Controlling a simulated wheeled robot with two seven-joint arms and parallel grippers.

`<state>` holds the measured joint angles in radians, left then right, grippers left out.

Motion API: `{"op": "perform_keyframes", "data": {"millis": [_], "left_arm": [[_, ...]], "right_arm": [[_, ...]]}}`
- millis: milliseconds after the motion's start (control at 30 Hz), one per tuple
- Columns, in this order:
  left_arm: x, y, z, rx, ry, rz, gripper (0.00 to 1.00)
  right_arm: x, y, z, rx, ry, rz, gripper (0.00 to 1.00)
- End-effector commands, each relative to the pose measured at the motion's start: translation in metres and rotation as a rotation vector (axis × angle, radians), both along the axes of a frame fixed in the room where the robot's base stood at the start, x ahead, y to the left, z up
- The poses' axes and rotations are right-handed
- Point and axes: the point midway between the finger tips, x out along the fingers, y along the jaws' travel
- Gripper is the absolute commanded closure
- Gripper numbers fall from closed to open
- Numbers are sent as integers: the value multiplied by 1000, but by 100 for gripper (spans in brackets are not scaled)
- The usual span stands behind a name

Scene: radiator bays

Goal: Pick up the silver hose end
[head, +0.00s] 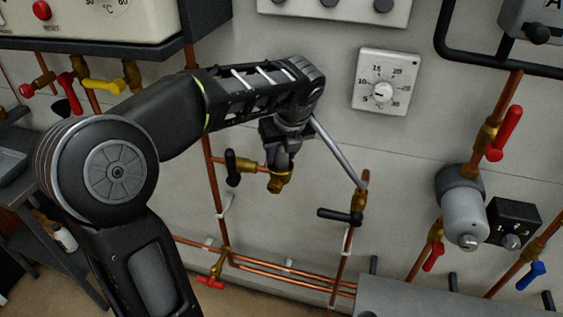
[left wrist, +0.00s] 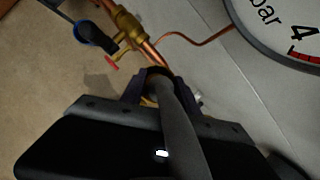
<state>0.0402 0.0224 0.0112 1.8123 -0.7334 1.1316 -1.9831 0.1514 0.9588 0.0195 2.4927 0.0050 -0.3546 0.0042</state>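The silver hose (head: 338,152) runs from the right brass valve (head: 358,198) up to the left, behind my left wrist. In the left wrist view the hose (left wrist: 184,130) passes over the gripper body, and its end (left wrist: 160,74) lies between the fingers. My left gripper (head: 281,155) points down just above a brass fitting (head: 279,181) on the left valve. In the left wrist view the fingers of my gripper (left wrist: 164,92) flank the hose end; whether they press on it is unclear. My right gripper is in neither view.
A thermostat dial (head: 383,92) is on the wall to the right. Copper pipes (head: 290,272) run low along the wall. A grey cylinder (head: 462,212) and red-handled valve (head: 503,134) stand at right. In the left wrist view a large gauge (left wrist: 290,25) is close by.

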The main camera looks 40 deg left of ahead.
Motion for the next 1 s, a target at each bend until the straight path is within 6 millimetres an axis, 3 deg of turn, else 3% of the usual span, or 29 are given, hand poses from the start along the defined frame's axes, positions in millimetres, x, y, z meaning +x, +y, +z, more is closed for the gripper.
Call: {"op": "perform_keyframes", "data": {"millis": [433, 1000], "left_arm": [[0, 0, 0, 0, 0, 0, 100], [1, 0, 9, 1, -2, 1, 100]], "right_arm": [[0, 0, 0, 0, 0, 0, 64], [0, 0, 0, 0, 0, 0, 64]]}}
